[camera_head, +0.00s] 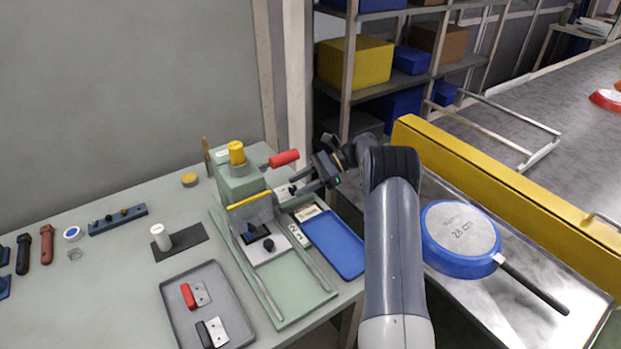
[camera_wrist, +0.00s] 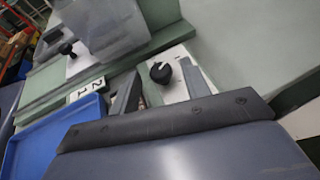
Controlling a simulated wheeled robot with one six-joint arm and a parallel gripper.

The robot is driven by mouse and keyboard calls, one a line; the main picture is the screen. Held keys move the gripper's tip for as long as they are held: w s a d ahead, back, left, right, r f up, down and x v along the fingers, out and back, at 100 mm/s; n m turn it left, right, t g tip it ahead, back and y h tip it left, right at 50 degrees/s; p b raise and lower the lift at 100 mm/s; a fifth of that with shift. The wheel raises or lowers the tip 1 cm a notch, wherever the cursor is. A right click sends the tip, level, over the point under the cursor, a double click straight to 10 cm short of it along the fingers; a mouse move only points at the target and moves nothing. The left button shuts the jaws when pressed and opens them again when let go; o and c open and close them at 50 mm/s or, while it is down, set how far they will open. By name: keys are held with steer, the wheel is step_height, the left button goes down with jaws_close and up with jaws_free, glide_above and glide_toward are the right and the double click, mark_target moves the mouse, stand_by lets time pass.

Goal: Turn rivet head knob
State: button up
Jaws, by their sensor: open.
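The rivet head knob appears to be the small black knob (camera_wrist: 160,72) on a white plate on the side of the green press (camera_head: 238,185). In the wrist view it shows between the two dark fingers of my gripper (camera_wrist: 160,66), with gaps at both sides. In the head view my gripper (camera_head: 292,184) is open at the press's right side, below the red lever handle (camera_head: 284,158). The knob (camera_head: 292,190) is small and partly hidden by the fingers there. I cannot tell its turned position. A second black knob (camera_head: 268,244) stands on the press's sliding plate.
A blue tray (camera_head: 333,243) lies below my gripper, beside number cards (camera_head: 298,234). A grey tray (camera_head: 207,310) holds red and black handles. A blue pan (camera_head: 460,235) lies upside down at right, beside a yellow rail (camera_head: 500,195). The press has a yellow cap (camera_head: 236,152).

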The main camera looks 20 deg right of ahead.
steer(key=v, duration=1)
steer(key=shift+d, duration=0.2)
steer(key=shift+r, duration=0.1)
steer(key=x, duration=1.1)
steer(key=shift+d, duration=0.1)
steer(key=shift+d, duration=0.1)
